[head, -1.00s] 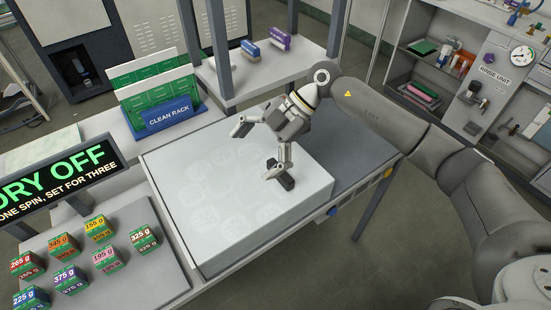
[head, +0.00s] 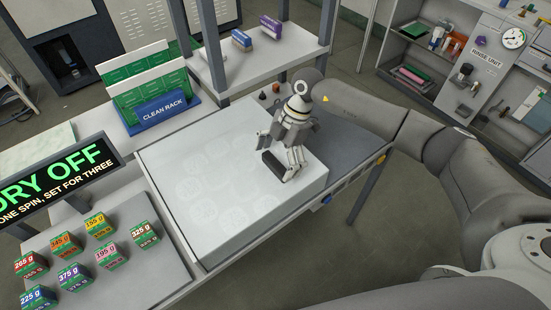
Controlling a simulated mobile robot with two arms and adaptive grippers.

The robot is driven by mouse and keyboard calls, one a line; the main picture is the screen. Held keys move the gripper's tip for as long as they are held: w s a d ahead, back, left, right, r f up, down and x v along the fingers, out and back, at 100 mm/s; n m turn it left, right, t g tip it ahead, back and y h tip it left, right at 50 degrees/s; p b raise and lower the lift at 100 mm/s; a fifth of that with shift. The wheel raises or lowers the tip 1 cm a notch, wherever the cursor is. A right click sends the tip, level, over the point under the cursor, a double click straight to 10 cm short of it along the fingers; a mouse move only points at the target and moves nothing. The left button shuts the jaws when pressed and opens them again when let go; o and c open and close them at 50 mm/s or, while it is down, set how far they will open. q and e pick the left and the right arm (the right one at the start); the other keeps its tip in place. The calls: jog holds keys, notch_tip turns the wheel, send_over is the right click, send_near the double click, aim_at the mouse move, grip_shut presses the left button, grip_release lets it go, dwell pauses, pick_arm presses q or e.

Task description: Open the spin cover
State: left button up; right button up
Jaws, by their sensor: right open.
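The spin cover (head: 205,195) is a broad, pale, flat-topped box lid with faint round patterns, lying closed on the grey bench. My right gripper (head: 274,152) is open and empty, pointing down over the cover's right part. The gripper hides part of the cover's right back edge. My left gripper is not in view.
The blue-labelled clean rack (head: 163,112) stands behind the cover. Several labelled weight blocks (head: 73,275) sit on a tray at front left, below the dark sign (head: 60,180). A shelf post (head: 208,45) rises behind. Small dark and reddish pieces (head: 276,89) stand behind the gripper.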

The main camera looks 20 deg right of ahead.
jog(key=shift+a+f, duration=0.15)
jog(key=shift+f, duration=0.3)
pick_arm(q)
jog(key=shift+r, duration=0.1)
pick_arm(e)
jog(key=shift+c, duration=0.3)
